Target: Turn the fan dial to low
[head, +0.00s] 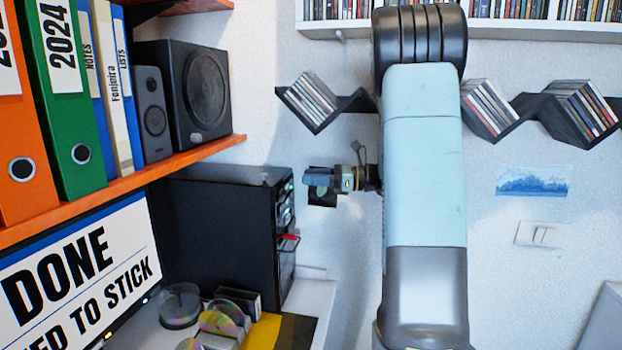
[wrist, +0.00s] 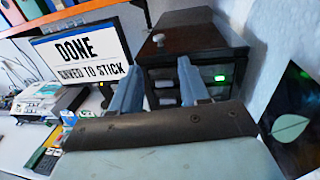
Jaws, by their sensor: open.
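A black computer tower (head: 215,215) stands on the desk at the left in the head view. A small pale knob (wrist: 158,39), which looks like the fan dial, sits on top of the tower (wrist: 195,32) in the wrist view. The knob is tiny in the head view (head: 265,179), and its setting cannot be read. My gripper (head: 312,181) is just right of the tower's front, at about the height of its top. In the wrist view my gripper (wrist: 157,66) is open and empty, its two fingers pointing at the tower, with the knob beyond and apart from them.
An orange shelf (head: 130,190) with binders and speakers overhangs the tower at left. A monitor (head: 80,270) stands beside the tower. Discs (head: 218,322) lie on the desk below. A dark leaf picture (wrist: 290,125) is on the wall close to my gripper.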

